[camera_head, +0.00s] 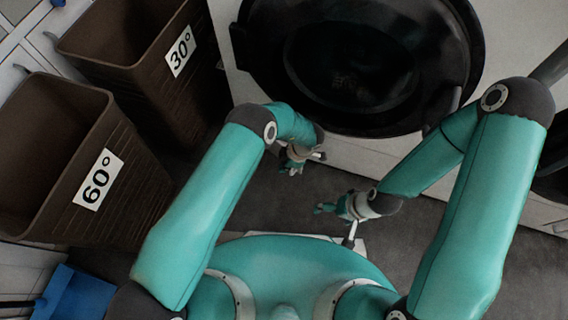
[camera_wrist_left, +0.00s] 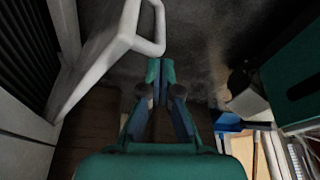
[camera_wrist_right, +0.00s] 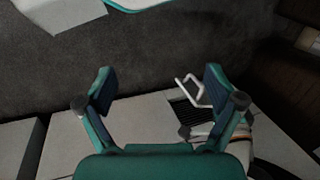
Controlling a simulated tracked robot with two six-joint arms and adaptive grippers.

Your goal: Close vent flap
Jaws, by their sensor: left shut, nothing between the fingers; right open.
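The vent flap (camera_wrist_left: 93,72) shows in the left wrist view as a pale panel seen nearly edge-on, standing out from a dark slatted opening (camera_wrist_left: 22,50), with a looped white handle (camera_wrist_left: 160,32). My left gripper (camera_wrist_left: 160,68) is shut and empty, just below and beside the handle; I cannot tell if they touch. In the right wrist view the handle (camera_wrist_right: 190,90) is small and far off, beside the dark slats (camera_wrist_right: 187,113). My right gripper (camera_wrist_right: 158,78) is open and empty, well away from it. In the head view my left gripper (camera_head: 291,168) and right gripper (camera_head: 326,208) hang low; the flap is not clear there.
Two brown bins, one marked 30° (camera_head: 130,75) and one marked 60° (camera_head: 120,220), stand at the left. A blue object (camera_head: 80,297) lies at lower left. Grey floor (camera_head: 245,200) is open between my arms.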

